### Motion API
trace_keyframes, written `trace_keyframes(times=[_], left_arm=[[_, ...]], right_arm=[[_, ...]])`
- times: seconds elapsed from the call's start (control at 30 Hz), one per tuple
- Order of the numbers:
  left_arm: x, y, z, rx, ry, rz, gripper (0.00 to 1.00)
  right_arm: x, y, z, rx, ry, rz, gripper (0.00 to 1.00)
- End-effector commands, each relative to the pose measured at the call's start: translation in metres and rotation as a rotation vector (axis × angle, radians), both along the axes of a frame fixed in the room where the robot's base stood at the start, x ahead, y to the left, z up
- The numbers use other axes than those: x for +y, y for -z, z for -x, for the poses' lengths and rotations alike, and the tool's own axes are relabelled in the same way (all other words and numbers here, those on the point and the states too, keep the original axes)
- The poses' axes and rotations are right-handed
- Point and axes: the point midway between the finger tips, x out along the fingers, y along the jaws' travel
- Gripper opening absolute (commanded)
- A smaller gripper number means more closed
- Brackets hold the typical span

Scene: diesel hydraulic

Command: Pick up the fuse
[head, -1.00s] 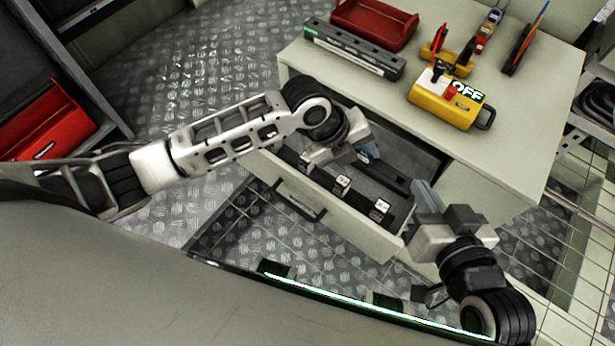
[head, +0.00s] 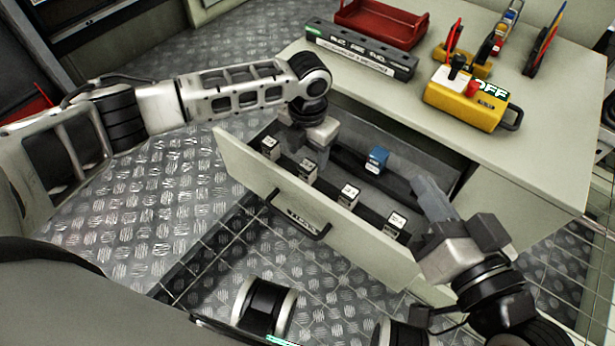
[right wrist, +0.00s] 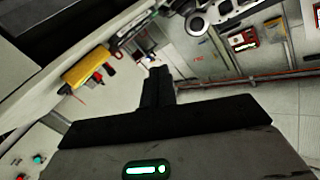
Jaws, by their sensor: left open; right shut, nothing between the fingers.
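An open drawer (head: 345,235) holds a blue fuse-like block (head: 377,160) on its floor. Several small dark blocks with white tops (head: 349,195) stand in a row along the drawer's front side. My left gripper (head: 304,148) is open over the drawer's left part, to the left of the blue block; its fingers are partly hidden by its own body. My right gripper (head: 418,183) is shut and empty over the drawer's right end, apart from the blue block. Its closed fingers also show in the right wrist view (right wrist: 157,82), where no fuse is visible.
The worktop (head: 400,95) above the drawer carries a grey labelled bar (head: 360,48), a red tray (head: 380,22), a yellow box marked OFF (head: 465,103) and several tools. Patterned metal floor (head: 130,210) lies left of the drawer.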

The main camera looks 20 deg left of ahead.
Motion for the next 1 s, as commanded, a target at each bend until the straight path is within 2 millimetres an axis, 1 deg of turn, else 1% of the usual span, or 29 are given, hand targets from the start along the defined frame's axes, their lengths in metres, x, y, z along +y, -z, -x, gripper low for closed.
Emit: trace_keyframes(times=[0.03, 0.17, 0.27, 0.3, 0.4, 0.5, 0.63, 0.83, 0.87, 0.9, 0.97, 1.0], left_arm=[[0.0, 0.007, 0.0, 0.0, 0.001, 0.0, 0.56], [0.0, 0.013, 0.0, 0.0, 0.0, 0.0, 0.56], [-0.001, 0.025, 0.002, 0.0, 0.0, 0.0, 0.56], [-0.001, 0.033, 0.003, 0.0, 0.0, 0.0, 0.56], [-0.001, 0.045, 0.006, 0.0, 0.001, 0.0, 0.56], [-0.001, 0.057, 0.006, 0.0, 0.0, 0.0, 0.56], [-0.001, 0.063, 0.006, -0.001, 0.0, 0.0, 0.56], [-0.001, 0.062, 0.006, -0.001, 0.0, 0.0, 0.56], [-0.001, 0.062, 0.006, -0.001, 0.0, 0.0, 0.54], [-0.001, 0.062, 0.006, -0.001, 0.0, 0.0, 0.42], [-0.001, 0.062, 0.006, -0.001, 0.0, 0.0, 0.26], [-0.001, 0.062, 0.006, -0.001, 0.0, 0.0, 0.15]], right_arm=[[0.0, 0.001, 0.0, -0.003, -0.001, -0.013, 0.0], [0.001, -0.001, 0.0, -0.004, -0.004, -0.031, 0.0], [0.002, 0.0, 0.001, -0.01, -0.007, -0.059, 0.0], [0.003, 0.0, 0.001, -0.014, -0.011, -0.08, 0.0], [-0.001, -0.016, -0.011, -0.155, 0.003, -0.036, 0.0], [-0.003, -0.029, -0.017, -0.262, 0.016, -0.005, 0.0], [-0.005, -0.039, -0.02, -0.333, 0.025, 0.013, 0.0], [-0.005, -0.041, -0.02, -0.337, 0.026, 0.015, 0.0], [-0.005, -0.041, -0.02, -0.336, 0.026, 0.014, 0.0], [-0.005, -0.041, -0.02, -0.336, 0.026, 0.014, 0.0], [-0.005, -0.04, -0.02, -0.336, 0.026, 0.014, 0.0], [-0.005, -0.04, -0.02, -0.336, 0.026, 0.015, 0.0]])
